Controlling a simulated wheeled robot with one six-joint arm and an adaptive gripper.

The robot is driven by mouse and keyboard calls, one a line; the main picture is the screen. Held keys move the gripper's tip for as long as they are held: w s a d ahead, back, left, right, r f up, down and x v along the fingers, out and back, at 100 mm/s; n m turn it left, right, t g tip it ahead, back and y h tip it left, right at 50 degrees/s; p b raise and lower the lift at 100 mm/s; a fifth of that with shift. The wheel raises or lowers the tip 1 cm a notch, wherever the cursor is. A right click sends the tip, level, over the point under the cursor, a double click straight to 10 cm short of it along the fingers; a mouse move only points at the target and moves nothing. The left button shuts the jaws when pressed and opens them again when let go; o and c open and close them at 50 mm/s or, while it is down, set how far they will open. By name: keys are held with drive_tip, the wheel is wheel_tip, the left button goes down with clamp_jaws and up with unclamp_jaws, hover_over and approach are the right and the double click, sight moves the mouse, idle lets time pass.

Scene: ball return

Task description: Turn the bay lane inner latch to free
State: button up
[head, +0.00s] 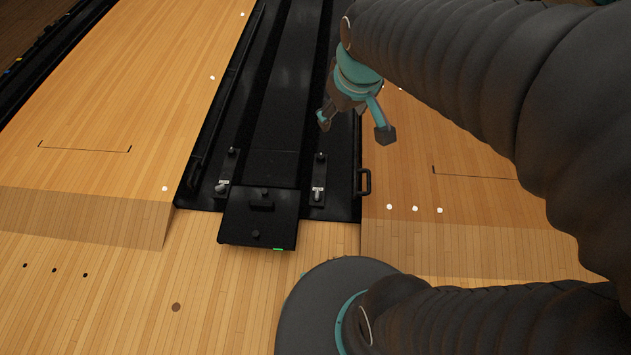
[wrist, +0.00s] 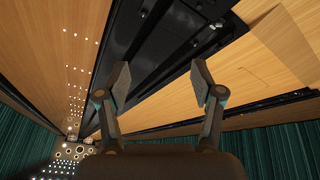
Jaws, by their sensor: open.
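Two small latches sit on dark plates on the black ball-return bed, one on each side of the front cover. The left latch (head: 221,188) and the right latch (head: 317,195) each have a small grey lever beside a white label. The labels are too small to read, so I cannot tell which is the inner latch of the bay lane. My gripper (head: 354,126) is open and empty, above and beyond the right latch, touching neither latch. In the wrist view my gripper (wrist: 160,80) shows both fingers spread with nothing between them.
A black cover (head: 262,225) with a knob and a small green mark stands at the front of the bed. A black handle (head: 365,181) rises at the right edge. Wooden lanes (head: 100,110) flank the bed. My arm fills the right side of the head view.

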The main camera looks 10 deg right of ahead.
drive_tip(key=w+f+n+g, duration=0.1)
drive_tip(key=w+f+n, duration=0.2)
drive_tip(key=w+f, duration=0.6)
drive_tip(key=n+g, duration=0.3)
drive_tip(key=n, duration=0.5)
hover_over(317, 193)
wheel_tip(317, 193, down, 36)
wheel_tip(317, 193, down, 14)
drive_tip(key=shift+b, duration=0.65)
